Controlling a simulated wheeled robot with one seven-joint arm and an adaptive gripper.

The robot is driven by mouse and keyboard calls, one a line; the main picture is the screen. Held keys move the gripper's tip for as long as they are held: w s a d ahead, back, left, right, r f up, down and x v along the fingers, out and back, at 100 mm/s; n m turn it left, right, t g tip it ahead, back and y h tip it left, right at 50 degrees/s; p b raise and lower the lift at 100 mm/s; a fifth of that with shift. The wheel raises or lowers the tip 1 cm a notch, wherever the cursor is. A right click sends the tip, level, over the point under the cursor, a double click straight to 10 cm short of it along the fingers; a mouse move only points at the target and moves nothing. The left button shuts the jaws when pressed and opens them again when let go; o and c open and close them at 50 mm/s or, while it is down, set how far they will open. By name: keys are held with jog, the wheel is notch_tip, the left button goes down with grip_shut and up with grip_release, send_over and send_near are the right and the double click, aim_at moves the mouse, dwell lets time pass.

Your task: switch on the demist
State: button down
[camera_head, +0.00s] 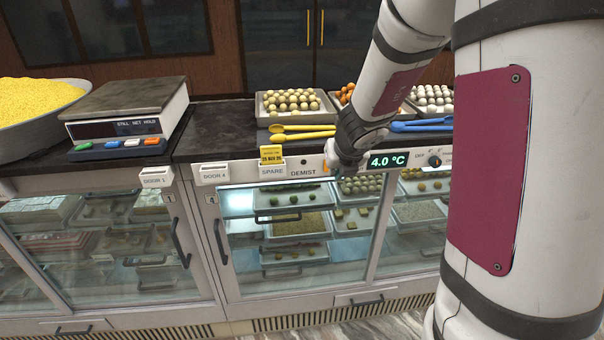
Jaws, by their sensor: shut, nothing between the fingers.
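The DEMIST label (303,173) is on the light control strip along the front of the counter. A small dark round spot (303,162) sits just above it; I cannot tell whether it is a switch or a lamp. My gripper (332,160) is shut and empty, at the strip just right of the label. My wrist hides part of the strip between the label and the green 4.0 °C display (388,160). I cannot tell whether the fingertips touch the strip. A small orange spot shows beside them.
A dark knob (435,160) marked OFF is right of the display. A scale (125,105) is left.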

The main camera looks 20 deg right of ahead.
jog(key=shift+f, duration=0.1)
dwell(0.3)
jog(key=w+r+b+x, duration=0.1)
jog(key=w+b+x, duration=0.1)
jog(key=b+x, duration=0.6)
jog(key=shift+d+x, duration=0.35)
jog(key=shift+x, duration=1.85)
jog(key=shift+w+r, duration=0.2)
